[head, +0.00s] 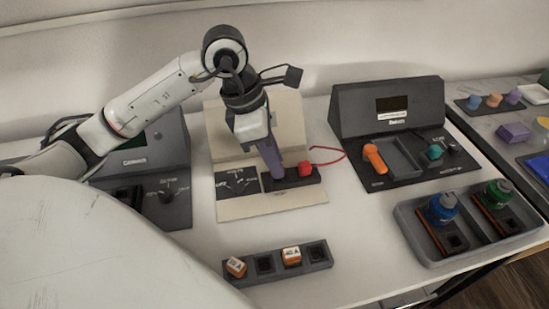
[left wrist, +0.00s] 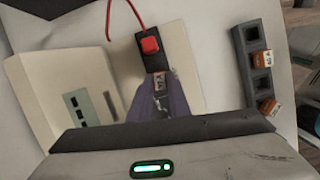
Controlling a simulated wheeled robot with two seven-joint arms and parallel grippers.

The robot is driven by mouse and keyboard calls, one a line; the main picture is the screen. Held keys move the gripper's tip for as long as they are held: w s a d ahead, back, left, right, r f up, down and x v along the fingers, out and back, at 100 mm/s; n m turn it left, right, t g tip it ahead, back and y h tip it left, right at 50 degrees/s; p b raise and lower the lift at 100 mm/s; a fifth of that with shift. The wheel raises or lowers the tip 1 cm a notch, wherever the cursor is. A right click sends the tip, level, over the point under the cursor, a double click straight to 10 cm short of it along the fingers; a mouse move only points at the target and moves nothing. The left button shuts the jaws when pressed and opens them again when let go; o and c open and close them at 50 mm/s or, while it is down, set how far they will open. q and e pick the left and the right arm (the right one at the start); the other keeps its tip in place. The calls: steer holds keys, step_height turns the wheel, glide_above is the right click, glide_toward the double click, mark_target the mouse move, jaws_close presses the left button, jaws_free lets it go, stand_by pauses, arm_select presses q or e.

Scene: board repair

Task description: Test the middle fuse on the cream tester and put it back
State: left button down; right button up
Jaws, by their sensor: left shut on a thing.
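The cream tester (head: 232,148) stands on the table below my left arm, with a black socket block (head: 308,180) on its base. A red knob or plug (head: 305,169) with a red wire sits on that block; it also shows in the left wrist view (left wrist: 149,45). My left gripper (head: 277,172) points down at the block's left end, its purple fingers shut on a small fuse (left wrist: 158,80). The fuse is at the block; I cannot tell whether it is seated. The fuse rack (head: 277,272) holds two orange-and-white fuses, with an empty slot between them. My right gripper is not in view.
A grey device (head: 180,150) stands left of the tester and a dark tester (head: 388,110) with an orange handle stands right. A grey tray (head: 410,225) holds blue-topped and green-topped items. The white table is clear between rack and tray.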

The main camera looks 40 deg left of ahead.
arm_select(q)
steer(key=shift+f, duration=0.2)
stand_by(1.0)
steer(key=shift+f+b, duration=0.5)
steer(key=shift+b, duration=0.2)
stand_by(0.4)
steer(key=c, duration=1.3)
jaws_free()
steer(key=shift+r, duration=0.25)
steer(key=shift+r+p, duration=3.25)
steer(key=shift+r, duration=1.05)
